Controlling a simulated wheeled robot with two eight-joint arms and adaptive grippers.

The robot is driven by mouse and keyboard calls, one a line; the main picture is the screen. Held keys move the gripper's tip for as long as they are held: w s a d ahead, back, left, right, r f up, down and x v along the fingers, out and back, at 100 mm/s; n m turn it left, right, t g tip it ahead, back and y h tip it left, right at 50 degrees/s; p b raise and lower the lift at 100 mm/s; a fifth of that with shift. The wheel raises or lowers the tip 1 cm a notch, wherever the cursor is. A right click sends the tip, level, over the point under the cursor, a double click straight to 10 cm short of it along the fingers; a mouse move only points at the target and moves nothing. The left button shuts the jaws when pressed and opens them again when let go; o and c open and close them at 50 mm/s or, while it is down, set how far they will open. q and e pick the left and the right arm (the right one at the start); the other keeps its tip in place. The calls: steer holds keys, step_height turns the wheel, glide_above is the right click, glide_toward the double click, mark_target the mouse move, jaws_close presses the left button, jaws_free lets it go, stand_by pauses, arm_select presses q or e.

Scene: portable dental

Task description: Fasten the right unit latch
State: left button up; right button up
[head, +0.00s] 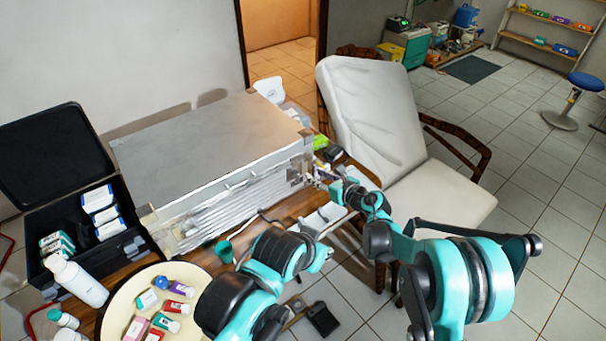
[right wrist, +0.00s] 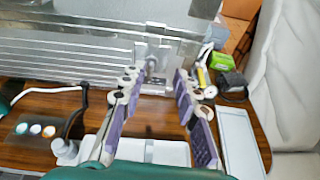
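The unit is a large silver metal case (head: 215,140) on the wooden table, with a ribbed front. Its right latch (right wrist: 152,66) is a small metal fitting on the front plate, near the right end; in the head view that corner is partly covered by my right gripper. My right gripper (right wrist: 157,84) is open, its two purple-padded fingers spread on either side of the latch, with nothing held between them. In the head view the right gripper (head: 320,176) is at the unit's front right corner.
A black open case (head: 115,248) with boxes stands left of the unit. A white chair (head: 370,110) stands close on the right. A green box (right wrist: 194,70) and a grey tray (right wrist: 238,140) lie right of the gripper.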

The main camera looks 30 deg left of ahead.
mark_target(299, 175)
steer(key=shift+n+g, duration=0.3)
steer(key=shift+n, duration=0.3)
steer(key=a+f, duration=0.1)
steer(key=a, duration=0.1)
steer(key=w+a+f+b, duration=0.1)
steer(key=a+f, duration=0.1)
steer(key=a+f+b, duration=0.1)
steer(key=a+f, duration=0.1)
steer(key=shift+w+a+f, duration=0.2)
steer(key=shift+w+a, duration=0.35)
steer(key=shift+a, duration=0.15)
jaws_close()
